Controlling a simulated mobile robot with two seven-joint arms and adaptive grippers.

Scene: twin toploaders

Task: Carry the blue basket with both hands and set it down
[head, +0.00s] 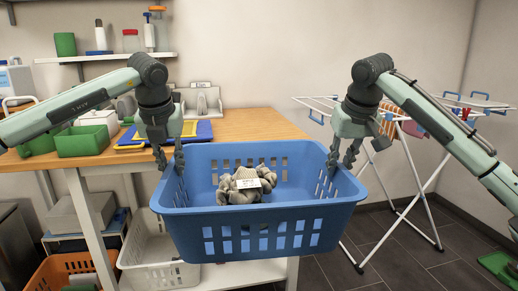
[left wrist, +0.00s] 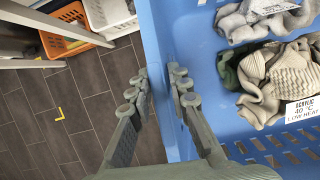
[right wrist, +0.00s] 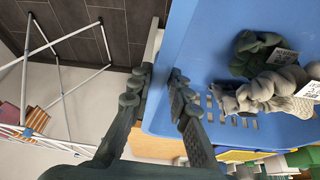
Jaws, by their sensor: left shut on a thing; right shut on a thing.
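The blue basket (head: 262,222) hangs in front of the wooden table, held at both short sides and roughly level. My left gripper (head: 169,162) is shut on its left rim, one finger inside and one outside; the left wrist view shows the fingers (left wrist: 162,88) astride the blue wall. My right gripper (head: 341,165) is shut on the right rim the same way, also seen in the right wrist view (right wrist: 161,88). Inside lie grey-beige knitted clothes (head: 243,186) with white care labels and a dark green piece (right wrist: 254,52). The basket's underside is hidden.
The wooden table (head: 262,124) behind holds green bins (head: 82,141), blue and yellow trays and grey items. A drying rack (head: 400,190) stands at the right. An orange basket (head: 68,270) and a white basket (head: 150,262) are low at the left. Dark tiled floor shows at the right.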

